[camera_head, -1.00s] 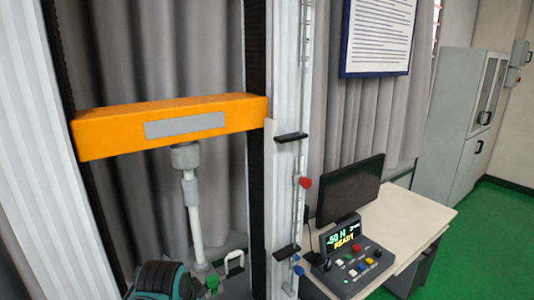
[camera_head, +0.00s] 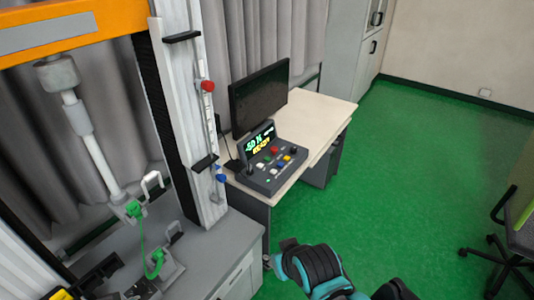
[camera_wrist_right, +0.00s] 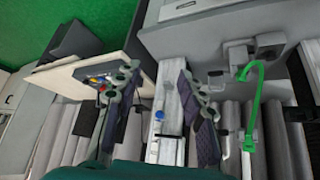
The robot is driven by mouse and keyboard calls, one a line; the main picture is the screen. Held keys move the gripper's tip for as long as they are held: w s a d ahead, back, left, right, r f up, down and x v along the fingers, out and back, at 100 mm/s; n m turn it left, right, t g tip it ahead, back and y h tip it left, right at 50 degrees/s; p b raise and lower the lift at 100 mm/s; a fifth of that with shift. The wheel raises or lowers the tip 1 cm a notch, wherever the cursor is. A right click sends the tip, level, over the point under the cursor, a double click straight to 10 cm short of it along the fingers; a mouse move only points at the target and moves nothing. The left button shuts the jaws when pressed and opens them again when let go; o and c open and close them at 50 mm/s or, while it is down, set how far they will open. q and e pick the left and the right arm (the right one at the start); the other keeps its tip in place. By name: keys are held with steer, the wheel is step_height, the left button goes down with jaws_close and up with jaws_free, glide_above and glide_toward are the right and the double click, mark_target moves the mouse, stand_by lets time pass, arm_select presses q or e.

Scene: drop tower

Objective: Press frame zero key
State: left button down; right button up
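A dark grey control box (camera_head: 270,172) with several coloured keys stands on the desk beside the tester column. Its lit display (camera_head: 260,142) shows green and yellow text. The keys include a red, a yellow, a blue and white ones; I cannot read their labels. In the right wrist view the control box (camera_wrist_right: 98,82) is partly hidden behind a finger. My right gripper (camera_wrist_right: 158,90) has its two fingers wide apart with nothing between them. My teal and black arm enters at the bottom of the head view, apart from the box. I see no clear left gripper.
A black monitor (camera_head: 258,97) stands behind the box on the pale desk (camera_head: 322,122). The tester column (camera_head: 195,130) carries a red knob (camera_head: 207,86) and black stops. An orange crossbeam (camera_head: 95,22) is at upper left. Green floor (camera_head: 400,180) is open to the right.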

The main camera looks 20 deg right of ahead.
stand_by(0.4)
jaws_close()
stand_by(1.2)
